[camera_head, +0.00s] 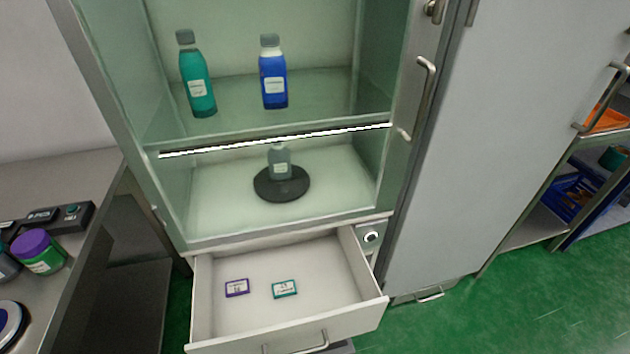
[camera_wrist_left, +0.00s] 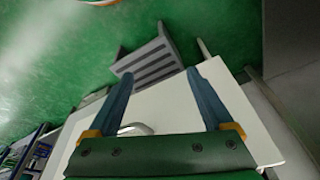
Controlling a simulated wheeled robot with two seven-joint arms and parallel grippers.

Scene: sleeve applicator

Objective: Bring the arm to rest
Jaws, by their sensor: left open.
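My left gripper (camera_wrist_left: 159,75) shows only in the left wrist view. Its two fingers are well apart and nothing is between them. Behind the fingers are a pale panel with a handle (camera_wrist_left: 135,129), a grey slatted piece (camera_wrist_left: 150,64) and green floor. No arm shows in the head view, and my right gripper is in neither view.
A glass-walled cabinet holds a teal bottle (camera_head: 198,88), a blue bottle (camera_head: 273,80) and a grey bottle (camera_head: 279,163) on a black disc (camera_head: 265,189). Its open drawer (camera_head: 255,330) holds a purple-edged card (camera_head: 237,288) and a teal-edged card (camera_head: 285,289). A bench (camera_head: 62,178) stands left.

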